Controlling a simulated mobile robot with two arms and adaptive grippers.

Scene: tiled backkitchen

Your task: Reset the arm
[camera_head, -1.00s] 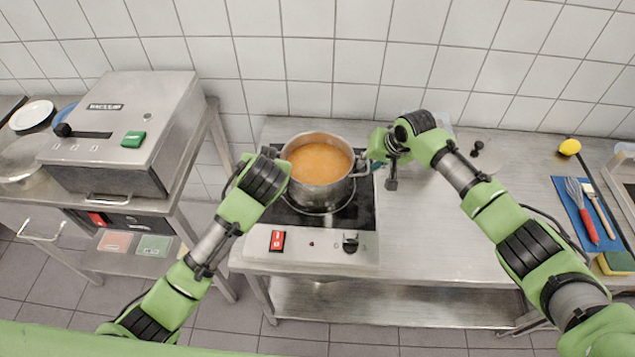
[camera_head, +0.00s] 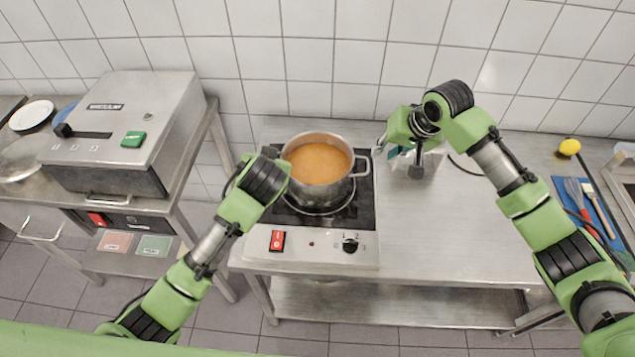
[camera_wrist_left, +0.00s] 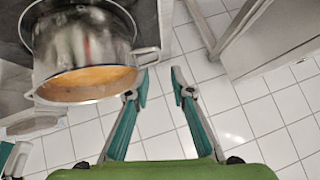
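A steel pot (camera_head: 318,172) of orange soup stands on the hob (camera_head: 365,208) with its handles at left and right. My right gripper (camera_head: 385,150) is to the right of the pot, above the counter and apart from the handle. Its fingers look parted and empty, partly hidden by its own body. My left gripper is hidden behind its wrist at the pot's left side in the head view. In the left wrist view my left gripper (camera_wrist_left: 158,85) is open with nothing between its fingers. The pot (camera_wrist_left: 82,45) and a handle are beside its left fingertip, apparently not touching.
A vacuum machine (camera_head: 130,130) stands on the left table. At the right are a yellow lemon (camera_head: 569,147) and a blue mat (camera_head: 565,190) with a whisk and brush. The steel counter (camera_head: 445,235) is clear in the middle.

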